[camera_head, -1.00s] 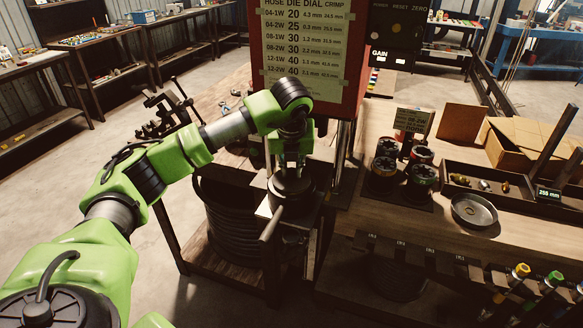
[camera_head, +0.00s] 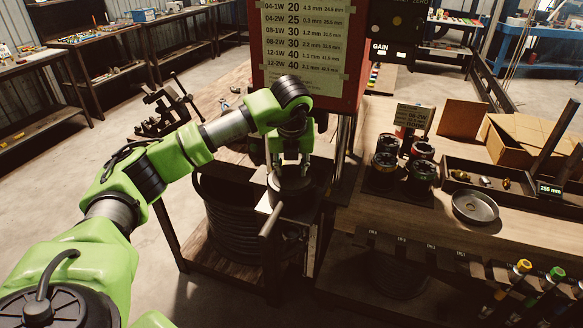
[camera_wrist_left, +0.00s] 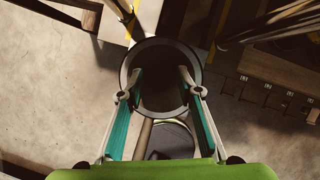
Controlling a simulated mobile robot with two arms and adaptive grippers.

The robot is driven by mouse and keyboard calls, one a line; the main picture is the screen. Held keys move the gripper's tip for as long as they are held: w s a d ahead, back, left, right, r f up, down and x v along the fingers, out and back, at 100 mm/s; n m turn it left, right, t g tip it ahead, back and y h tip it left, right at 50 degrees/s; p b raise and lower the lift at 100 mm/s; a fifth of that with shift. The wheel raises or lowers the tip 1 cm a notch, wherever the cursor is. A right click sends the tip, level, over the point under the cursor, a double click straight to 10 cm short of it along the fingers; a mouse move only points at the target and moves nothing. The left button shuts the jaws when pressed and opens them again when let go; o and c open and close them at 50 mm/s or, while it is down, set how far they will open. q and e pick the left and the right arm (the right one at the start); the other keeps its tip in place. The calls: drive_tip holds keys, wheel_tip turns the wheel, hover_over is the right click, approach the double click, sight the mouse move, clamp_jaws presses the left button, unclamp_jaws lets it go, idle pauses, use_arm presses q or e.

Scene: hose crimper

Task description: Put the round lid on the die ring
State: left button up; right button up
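My left gripper (camera_head: 291,172) points down at a dark round piece (camera_head: 290,188) on the press's metal plate. In the left wrist view, its two teal-padded fingers (camera_wrist_left: 160,78) stand apart over a dark ring (camera_wrist_left: 125,76). The ring's inside is dark, so I cannot tell whether the fingertips grip a lid there or stand free. I cannot tell the round lid from the die ring in this dark stack. Part of another round rim (camera_wrist_left: 186,126) shows below it in the left wrist view. My right gripper is not in view.
A red press panel with a dial chart (camera_head: 303,45) stands behind the gripper. On the bench at right are several die sets (camera_head: 420,178), a shallow metal dish (camera_head: 475,207), a parts tray (camera_head: 459,178) and a cardboard box (camera_head: 513,150). A coiled hose (camera_head: 232,222) lies below.

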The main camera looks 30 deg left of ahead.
use_arm(q)
drive_tip(key=v, duration=1.2)
